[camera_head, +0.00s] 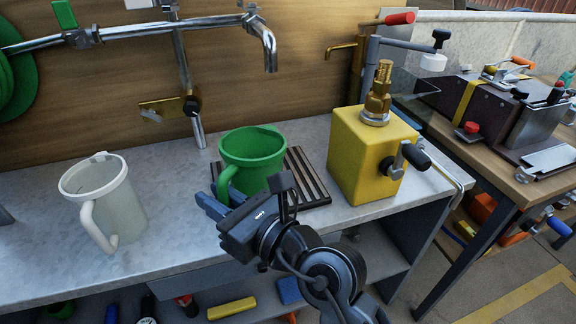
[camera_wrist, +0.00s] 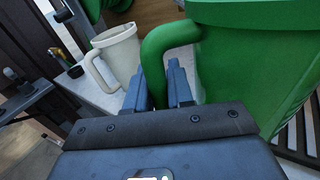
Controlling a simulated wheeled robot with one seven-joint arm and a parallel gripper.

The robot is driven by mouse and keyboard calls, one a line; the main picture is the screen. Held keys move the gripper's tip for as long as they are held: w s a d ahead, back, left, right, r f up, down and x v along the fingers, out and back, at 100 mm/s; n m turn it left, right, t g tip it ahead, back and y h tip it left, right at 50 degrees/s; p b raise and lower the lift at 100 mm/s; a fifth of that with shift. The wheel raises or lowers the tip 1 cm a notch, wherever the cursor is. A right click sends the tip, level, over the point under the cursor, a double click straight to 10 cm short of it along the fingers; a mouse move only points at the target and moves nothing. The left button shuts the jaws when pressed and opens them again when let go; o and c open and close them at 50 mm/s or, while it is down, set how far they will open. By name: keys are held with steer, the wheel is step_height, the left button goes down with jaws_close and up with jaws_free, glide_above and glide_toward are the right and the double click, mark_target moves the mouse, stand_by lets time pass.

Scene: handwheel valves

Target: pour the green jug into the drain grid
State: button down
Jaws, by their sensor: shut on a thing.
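The green jug (camera_head: 251,152) is upright at the middle of the grey counter, over or just in front of the drain grid; I cannot tell whether its base touches. My gripper (camera_head: 222,201) is shut on the jug's handle. In the wrist view the two fingers of my gripper (camera_wrist: 161,92) stand around the handle of the green jug (camera_wrist: 258,60). The drain grid (camera_head: 314,185) is a dark slatted panel on the counter. The jug hides its left part. Its slats also show at the right of the wrist view (camera_wrist: 291,140).
A white jug (camera_head: 118,204) stands at the left on the counter (camera_head: 180,240). A yellow box (camera_head: 369,157) with a brass fitting stands right of the grid. A metal spout (camera_head: 268,45) hangs above and behind the green jug. A lower shelf holds several items.

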mark_target(228, 140)
steer(key=shift+w+d+r+m+p, duration=0.15)
steer(key=shift+r+m+p, duration=0.15)
steer(key=shift+r+p, duration=0.35)
steer(key=shift+w+d+r+m+p, duration=0.1)
steer(key=shift+r+m+p, duration=0.2)
steer(key=shift+r+p, duration=0.25)
steer(key=shift+w+d+r+m+p, duration=0.3)
steer(key=shift+w+r+m+p, duration=0.6)
steer(key=shift+p, duration=0.45)
steer(key=shift+w+d+r+m+g+h+p, duration=0.15)
steer(key=shift+w+d+r+m+g+p, duration=0.25)
steer(key=shift+w+m, duration=0.45)
steer(key=shift+w+d+r+m+g+h+p, duration=0.2)
steer(key=shift+w+d+r+m+p, duration=0.35)
steer(key=shift+m, duration=0.4)
steer(key=shift+w+d+f+m+g, duration=0.1)
steer(key=shift+w+f+m+g, duration=0.15)
steer(key=shift+m, duration=0.25)
steer(key=shift+w+d+f+m+g, duration=0.1)
steer(key=shift+w+m+g, duration=0.05)
steer(key=shift+w+m, duration=0.3)
steer(key=shift+r+p, duration=0.25)
steer(key=shift+p, duration=0.1)
steer(key=shift+d, duration=0.1)
steer(key=shift+w+d+r+m+p, duration=0.3)
steer(key=shift+w+m+p, duration=0.35)
steer(key=shift+p, duration=1.15)
